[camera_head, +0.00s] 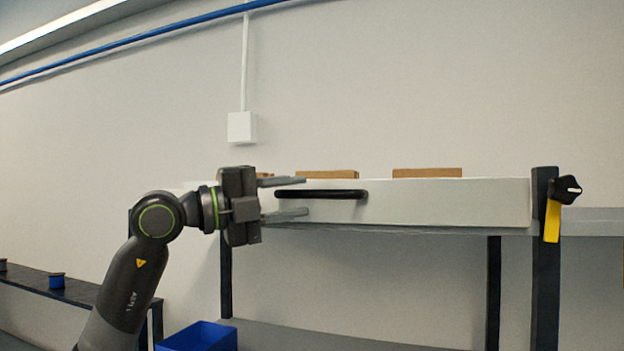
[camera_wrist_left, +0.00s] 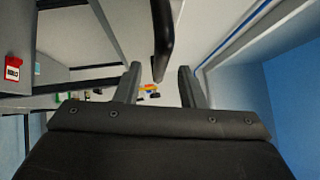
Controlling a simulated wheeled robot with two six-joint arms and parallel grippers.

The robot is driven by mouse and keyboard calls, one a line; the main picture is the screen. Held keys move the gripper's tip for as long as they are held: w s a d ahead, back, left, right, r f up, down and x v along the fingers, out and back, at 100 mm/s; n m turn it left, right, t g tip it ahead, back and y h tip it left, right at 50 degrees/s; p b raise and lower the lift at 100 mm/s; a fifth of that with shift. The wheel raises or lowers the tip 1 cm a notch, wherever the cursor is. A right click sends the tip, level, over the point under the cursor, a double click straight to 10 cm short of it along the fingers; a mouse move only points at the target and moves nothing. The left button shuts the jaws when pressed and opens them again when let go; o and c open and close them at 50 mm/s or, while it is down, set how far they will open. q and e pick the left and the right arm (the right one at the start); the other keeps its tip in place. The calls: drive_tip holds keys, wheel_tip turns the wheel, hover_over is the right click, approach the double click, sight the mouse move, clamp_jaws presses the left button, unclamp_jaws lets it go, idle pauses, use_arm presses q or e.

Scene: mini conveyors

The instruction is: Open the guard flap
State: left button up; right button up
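The guard flap (camera_head: 450,203) is a long white panel on the front of the conveyor, standing upright, with a black horizontal bar handle (camera_head: 345,194) on its left half. My left gripper (camera_head: 306,196) is open at the left part of the handle, one finger above the bar and one below it in the head view. In the left wrist view the black handle (camera_wrist_left: 163,38) reaches in from the top, its near end between the spread fingers (camera_wrist_left: 160,78), with gaps on both sides. I cannot tell how deep the bar sits between them. My right gripper is not in view.
Cardboard boxes (camera_head: 427,173) show above the flap's top edge. A dark post (camera_head: 545,260) with a black knob (camera_head: 566,189) and yellow tag stands at the right end. A blue bin (camera_head: 200,337) is below, and a dark side shelf (camera_head: 85,292) lies left.

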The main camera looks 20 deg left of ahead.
sight(305, 196)
use_arm(q)
drive_tip(key=shift+p+x, duration=0.75)
drive_tip(key=shift+x, duration=1.2)
drive_tip(key=shift+f, duration=0.1)
clamp_jaws()
